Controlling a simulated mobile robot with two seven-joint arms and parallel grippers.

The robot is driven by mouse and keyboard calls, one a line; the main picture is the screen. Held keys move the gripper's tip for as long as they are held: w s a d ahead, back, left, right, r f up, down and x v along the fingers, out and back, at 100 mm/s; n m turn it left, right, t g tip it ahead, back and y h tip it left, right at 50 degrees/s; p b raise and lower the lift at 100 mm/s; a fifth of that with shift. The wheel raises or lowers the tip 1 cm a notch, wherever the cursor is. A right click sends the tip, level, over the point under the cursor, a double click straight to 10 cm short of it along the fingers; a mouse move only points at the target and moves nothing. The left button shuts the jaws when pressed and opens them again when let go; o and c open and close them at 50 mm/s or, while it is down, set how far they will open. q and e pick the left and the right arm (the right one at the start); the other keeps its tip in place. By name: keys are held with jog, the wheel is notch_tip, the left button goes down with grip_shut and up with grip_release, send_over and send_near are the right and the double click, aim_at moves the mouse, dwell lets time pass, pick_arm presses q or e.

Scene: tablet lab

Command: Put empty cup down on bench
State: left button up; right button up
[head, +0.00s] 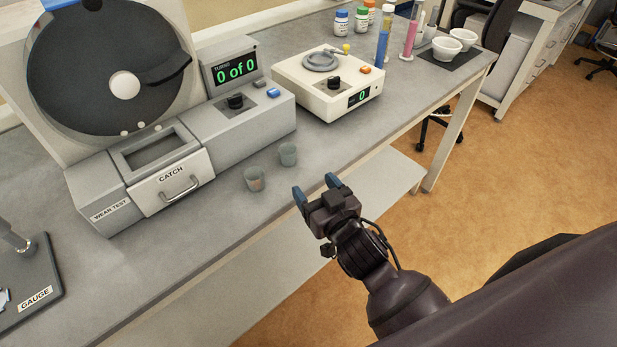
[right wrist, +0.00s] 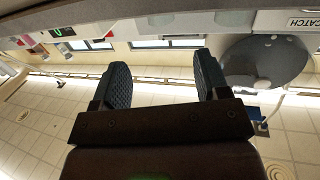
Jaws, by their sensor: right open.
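Two small translucent grey cups stand upright on the grey bench (head: 215,225), near its front edge. The nearer cup (head: 254,179) shows something pinkish inside. The other cup (head: 288,154), a little behind and to the right, shows no clear contents. My right gripper (head: 316,189) is open, with its blue fingertips just right of the cups at the bench's front edge. It touches neither cup. My left gripper is not in view.
The wear tester's CATCH drawer (head: 173,184) is behind the cups. A cream device with a display (head: 328,82) stands farther right. A gauge base (head: 35,275) lies at lower left. Bottles, cylinders (head: 410,35) and white bowls (head: 446,48) are at the far end. Bench left of the cups is clear.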

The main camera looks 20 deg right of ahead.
jog(key=s+d+f+g+h, duration=0.1)
jog(key=s+d+f+g, duration=0.2)
jog(key=s+d+f, duration=0.2)
jog(key=s+d+f+g+h, duration=0.1)
jog(key=s+d+f+g, duration=0.2)
jog(key=s+f, duration=0.8)
jog(key=shift+d+f, duration=0.7)
jog(key=shift+d, duration=0.2)
jog(key=shift+w, duration=0.1)
